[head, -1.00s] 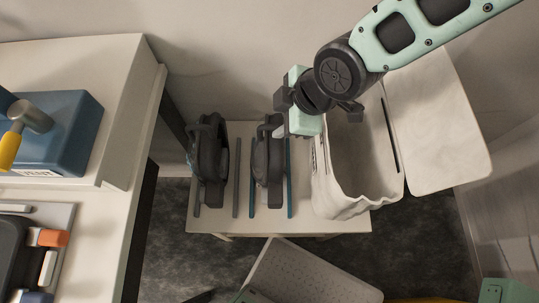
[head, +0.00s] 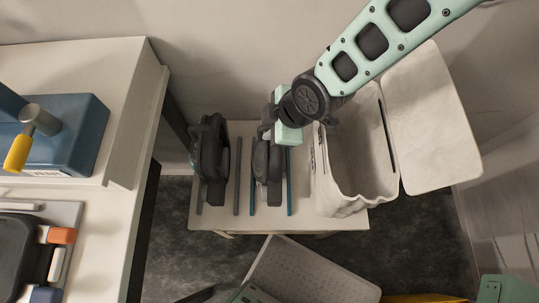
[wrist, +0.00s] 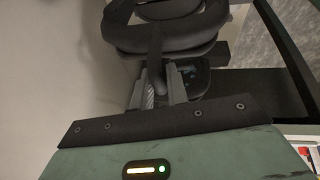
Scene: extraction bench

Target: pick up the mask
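Two dark masks stand side by side on a small low table, a left one (head: 212,160) and a right one (head: 266,165). My gripper (head: 268,128) is at the upper end of the right mask, in front of part of it. In the wrist view the black mask (wrist: 165,38) fills the top middle, with a curved band and a narrow upright strip. The two grey fingers (wrist: 160,88) are close beside this strip. The frames do not show clearly whether they press on it.
Thin upright dividers (head: 238,176) flank the masks on the table (head: 300,215). A white open bin (head: 358,165) with its lid raised (head: 430,125) stands just right. A counter (head: 95,240) with a blue box (head: 70,140) is at left. A grey perforated panel (head: 310,275) lies in front.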

